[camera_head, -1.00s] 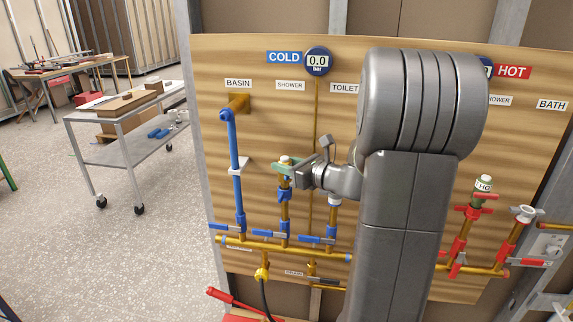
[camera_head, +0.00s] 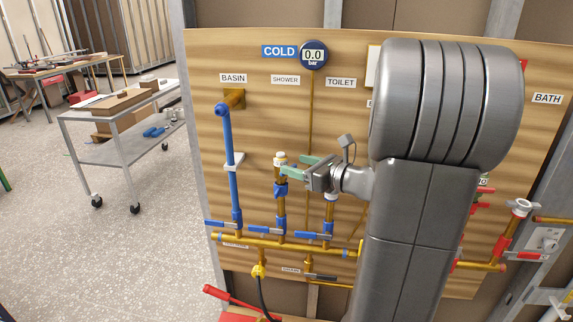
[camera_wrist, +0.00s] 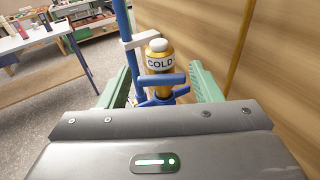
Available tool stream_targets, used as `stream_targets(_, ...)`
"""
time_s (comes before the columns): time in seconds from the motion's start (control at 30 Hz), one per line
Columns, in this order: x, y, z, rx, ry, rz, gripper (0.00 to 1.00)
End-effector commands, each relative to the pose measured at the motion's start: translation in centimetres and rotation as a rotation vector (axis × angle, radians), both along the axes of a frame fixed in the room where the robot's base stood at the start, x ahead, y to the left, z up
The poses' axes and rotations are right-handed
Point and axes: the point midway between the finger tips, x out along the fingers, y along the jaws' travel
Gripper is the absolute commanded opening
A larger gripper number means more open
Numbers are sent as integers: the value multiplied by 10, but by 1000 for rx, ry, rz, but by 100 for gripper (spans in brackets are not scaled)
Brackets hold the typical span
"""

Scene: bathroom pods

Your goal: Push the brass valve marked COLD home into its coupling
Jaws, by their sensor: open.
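The brass valve marked COLD (camera_wrist: 160,61) stands upright in the wrist view, with a pale cap, a white label and a blue handle. In the head view the valve (camera_head: 281,159) tops a brass pipe with a blue coupling (camera_head: 280,192). The joint between valve and coupling is too small to judge. My gripper (camera_head: 291,167) is open and empty, with pale green fingers just right of the valve. In the wrist view the gripper (camera_wrist: 161,77) has one finger each side of the valve, with gaps between, and the valve appears beyond the fingertips.
A blue basin pipe (camera_head: 231,165) stands close left of the valve. A brass pipe (camera_head: 330,208) under TOILET is to the right. A horizontal brass manifold (camera_head: 285,246) with blue levers runs below. The wooden panel (camera_head: 260,120) is behind. A cart (camera_head: 118,150) stands left on open floor.

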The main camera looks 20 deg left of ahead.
Motion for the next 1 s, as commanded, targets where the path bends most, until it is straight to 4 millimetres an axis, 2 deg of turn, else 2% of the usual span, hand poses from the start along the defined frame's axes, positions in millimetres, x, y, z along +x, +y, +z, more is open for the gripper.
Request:
stream_targets(0.03, -2, -12, 1, 0, -3, -5, 58)
stream_targets(0.2, -12, -43, 5, 1, -2, -5, 58)
stream_targets(0.4, -19, -67, 8, 1, -2, -3, 58)
stream_targets(0.6, -22, -75, 10, 0, -1, 0, 58)
stream_targets(1.0, -22, -73, 10, 0, 0, 2, 58)
